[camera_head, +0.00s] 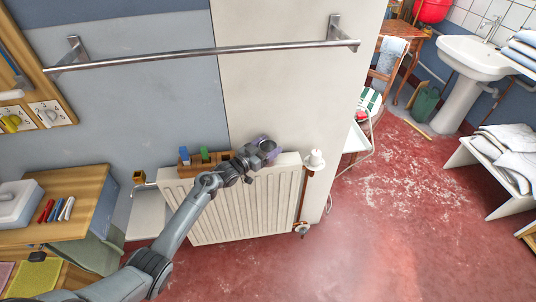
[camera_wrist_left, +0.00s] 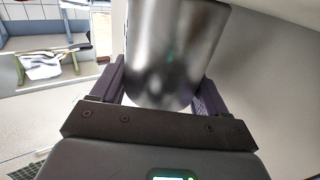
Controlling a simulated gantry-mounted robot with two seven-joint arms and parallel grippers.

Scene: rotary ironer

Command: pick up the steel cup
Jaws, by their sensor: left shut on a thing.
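The steel cup (camera_wrist_left: 172,50) fills the upper middle of the left wrist view, between the two dark fingers of my left gripper (camera_wrist_left: 160,92). The gripper is shut on the cup, with a finger on each side of it. In the head view my left gripper (camera_head: 265,151) is over the top of the white radiator (camera_head: 235,210), close to the wall. The cup is small there and mostly hidden by the gripper. I cannot tell whether the cup touches the surface below. My right gripper is in neither view.
A wooden holder (camera_head: 193,169) with blue and green items stands just left of the gripper. A white object (camera_head: 315,158) stands to its right, above a pipe. A metal rail (camera_head: 215,51) crosses the wall above. Red floor (camera_head: 400,240) lies open at right.

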